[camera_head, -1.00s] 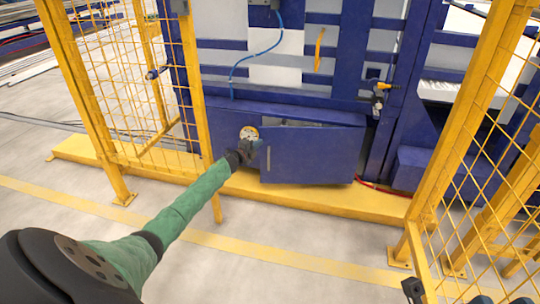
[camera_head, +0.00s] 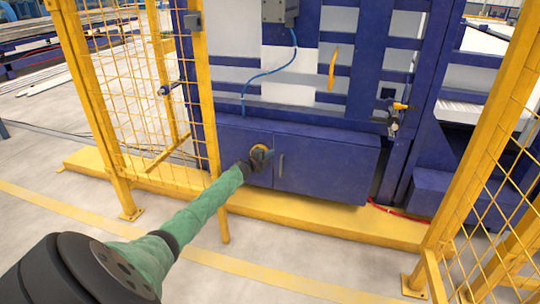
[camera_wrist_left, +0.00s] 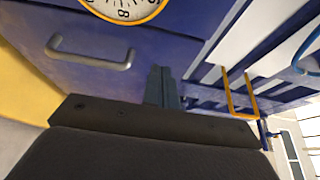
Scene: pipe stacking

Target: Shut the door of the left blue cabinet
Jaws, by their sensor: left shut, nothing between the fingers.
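The blue cabinet (camera_head: 232,140) stands low behind the yellow base rail. Its right-hand door (camera_head: 325,168) has a grey upright handle (camera_head: 281,166) near its left edge and lies about flush with the front. My left gripper (camera_head: 264,156) is at the cabinet front, left of that handle, by a round dial that it partly hides. In the left wrist view, my left gripper's fingers (camera_wrist_left: 161,85) are together and empty. The handle (camera_wrist_left: 90,55) and the white dial (camera_wrist_left: 120,8) show beyond them. Whether the fingers touch the door I cannot tell. My right gripper is not in view.
Yellow mesh fence panels stand at left (camera_head: 140,90) and right (camera_head: 500,180). A yellow base rail (camera_head: 310,225) runs along the floor before the cabinet. A red hose (camera_head: 395,211) lies right of it. The floor in front is clear.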

